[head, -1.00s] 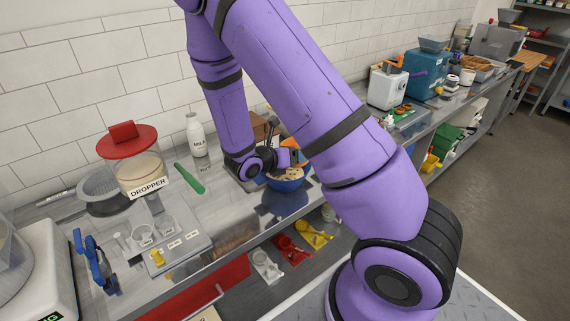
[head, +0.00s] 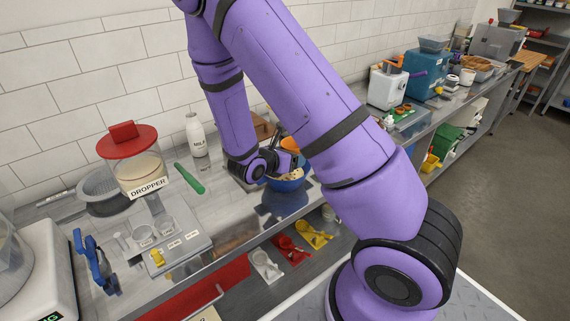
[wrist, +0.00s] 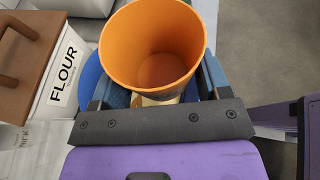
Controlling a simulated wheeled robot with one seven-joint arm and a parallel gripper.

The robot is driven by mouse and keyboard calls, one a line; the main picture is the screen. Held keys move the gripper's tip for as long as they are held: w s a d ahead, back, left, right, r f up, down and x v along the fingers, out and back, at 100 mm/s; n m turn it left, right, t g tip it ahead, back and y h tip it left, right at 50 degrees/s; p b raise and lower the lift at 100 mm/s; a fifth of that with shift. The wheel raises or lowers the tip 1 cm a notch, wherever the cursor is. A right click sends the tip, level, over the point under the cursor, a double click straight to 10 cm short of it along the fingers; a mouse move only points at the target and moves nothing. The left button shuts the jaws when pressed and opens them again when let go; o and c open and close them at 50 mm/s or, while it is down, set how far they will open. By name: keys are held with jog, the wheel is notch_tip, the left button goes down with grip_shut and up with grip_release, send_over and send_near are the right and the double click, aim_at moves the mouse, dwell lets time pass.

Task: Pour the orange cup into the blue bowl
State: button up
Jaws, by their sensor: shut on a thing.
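The orange cup (wrist: 152,48) is between my gripper's (wrist: 157,84) two fingers in the wrist view, its open mouth facing the camera. Its inside looks empty. In the head view a bit of the orange cup (head: 289,143) shows above my gripper (head: 284,160), partly hidden by the arm. The blue bowl (head: 288,185) stands on the counter just below the gripper, with tan contents in it. In the wrist view only parts of the blue bowl (wrist: 91,74) show behind the cup.
A flour box (wrist: 62,80) with a brown lid stands left of the bowl in the wrist view. The counter's front edge lies close to the bowl.

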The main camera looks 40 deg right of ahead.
jog(key=shift+w+f+m, duration=0.15)
jog(key=shift+m, duration=0.15)
jog(key=shift+r, duration=1.5)
